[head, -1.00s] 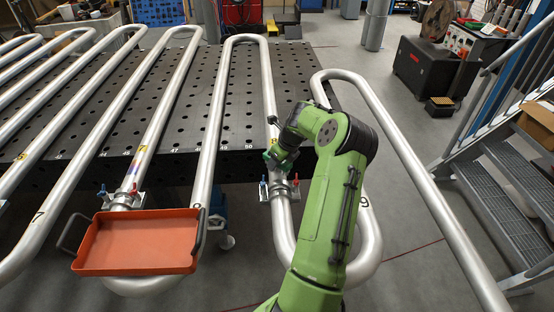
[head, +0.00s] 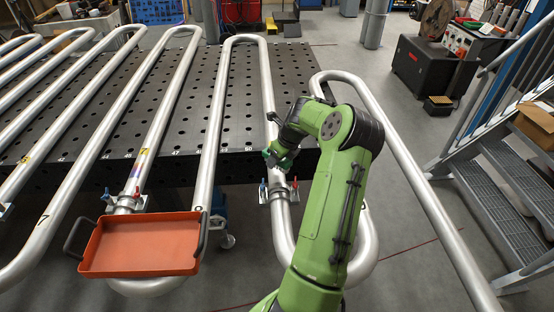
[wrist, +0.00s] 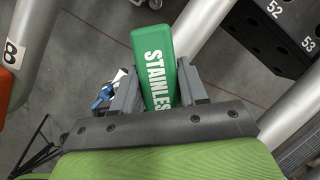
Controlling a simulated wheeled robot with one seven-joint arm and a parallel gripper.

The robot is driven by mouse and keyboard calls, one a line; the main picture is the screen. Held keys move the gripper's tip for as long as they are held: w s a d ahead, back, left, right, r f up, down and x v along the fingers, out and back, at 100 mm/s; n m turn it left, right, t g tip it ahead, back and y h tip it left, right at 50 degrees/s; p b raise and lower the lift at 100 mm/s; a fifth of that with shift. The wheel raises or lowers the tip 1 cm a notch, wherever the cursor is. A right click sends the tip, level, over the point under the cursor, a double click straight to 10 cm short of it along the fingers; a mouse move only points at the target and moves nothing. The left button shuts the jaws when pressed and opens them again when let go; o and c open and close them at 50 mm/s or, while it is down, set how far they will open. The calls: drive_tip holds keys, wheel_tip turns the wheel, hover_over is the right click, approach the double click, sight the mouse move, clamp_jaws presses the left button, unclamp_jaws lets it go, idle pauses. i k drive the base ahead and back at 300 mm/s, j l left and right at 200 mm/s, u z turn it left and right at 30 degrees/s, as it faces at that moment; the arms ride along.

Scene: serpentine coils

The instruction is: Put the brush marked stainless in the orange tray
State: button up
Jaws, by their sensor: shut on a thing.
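The green brush (wrist: 156,62) fills the middle of the wrist view, with white lettering that reads "STAINLES" before my gripper hides the rest. My gripper (wrist: 155,92) is shut on it, with a grey finger on each side. In the head view my gripper (head: 277,156) is at the end of my green arm, near the table's front edge, and a bit of green shows there. The orange tray (head: 196,270) is at the lower left of the head view, apart from my gripper. Its visible floor is empty.
Silver serpentine pipes (head: 208,130) run across the black perforated table (head: 240,110) and loop past its front edge. A clamp with red and blue handles (head: 278,191) sits just below my gripper. Metal stairs (head: 510,180) stand at the right.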

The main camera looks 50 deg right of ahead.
sight(157, 257)
drive_tip(key=k+j, duration=0.2)
drive_tip(key=j, duration=0.2)
drive_tip(key=k+j, duration=0.45)
drive_tip(key=j, duration=0.3)
